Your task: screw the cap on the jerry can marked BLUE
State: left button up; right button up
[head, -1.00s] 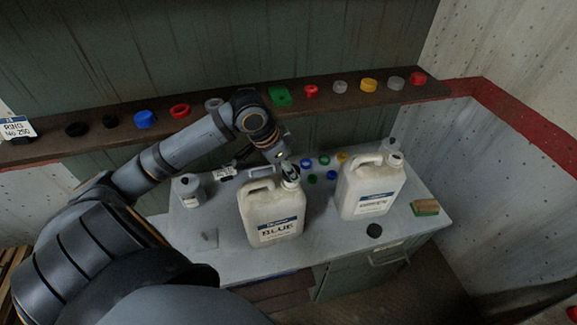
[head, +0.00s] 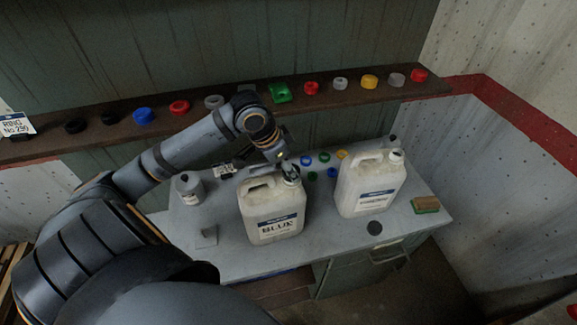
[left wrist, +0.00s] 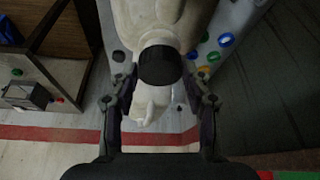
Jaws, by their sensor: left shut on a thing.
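The white jerry can marked BLUE (head: 258,212) stands upright on the workbench. My left gripper (head: 290,171) reaches down over its neck from above. In the left wrist view my left gripper (left wrist: 160,78) has a finger on each side of a black cap (left wrist: 160,67) and is shut on it. The cap sits over the can's mouth, lined up with the neck. The threads under it are hidden, so I cannot tell how far it is turned. The can also shows below the cap in the left wrist view (left wrist: 148,14). My right gripper is not in view.
A second white jerry can (head: 356,190) stands to the right. Small coloured caps lie behind the cans. A grey bottle (head: 189,190), a dark disc (head: 375,228) and a green-and-brown block (head: 426,205) are on the workbench (head: 225,262). A shelf (head: 240,107) with rings runs behind.

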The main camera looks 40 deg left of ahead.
pick_arm(q)
jog(key=shift+f, duration=0.55)
dwell(0.6)
jog(key=shift+r+m+p, duration=0.15)
jog(key=shift+m+p, duration=0.25)
jog(key=shift+m, duration=0.1)
jog(key=shift+m+g+h, duration=0.3)
jog(key=shift+m+h, duration=0.1)
jog(key=shift+m, duration=0.4)
jog(key=m, duration=0.2)
jog(key=m+g+h, duration=0.1)
jog(key=m, duration=0.2)
jog(key=shift+w+f+b, duration=0.1)
jog(key=shift+f+b, duration=0.1)
jog(key=shift+b, duration=0.2)
jog(key=m+g, duration=0.2)
jog(key=m, duration=0.2)
jog(key=shift+h, duration=0.3)
jog(key=o, duration=0.9)
